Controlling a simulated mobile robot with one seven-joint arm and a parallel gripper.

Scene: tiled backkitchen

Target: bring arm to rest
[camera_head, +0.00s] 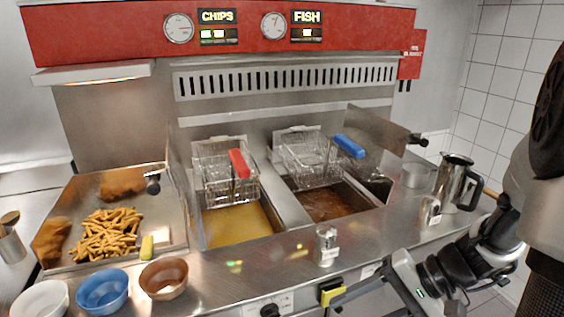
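My arm comes in from the right edge, bent in front of the fryer counter, with its black wrist low at the right. My gripper (352,300) is at the bottom edge, in front of the counter's front face. One grey finger reaches left to a yellow and black tip. The other side runs down out of the frame, so its tip is hidden. The fingers look spread apart, and I see nothing held between them.
A salt shaker (326,246), a second shaker (430,211) and a steel jug (456,183) stand on the counter near my arm. Two fryer baskets (226,172) (308,160) sit over the oil. Fries (106,235) fill a tray at left; bowls (102,290) stand in front.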

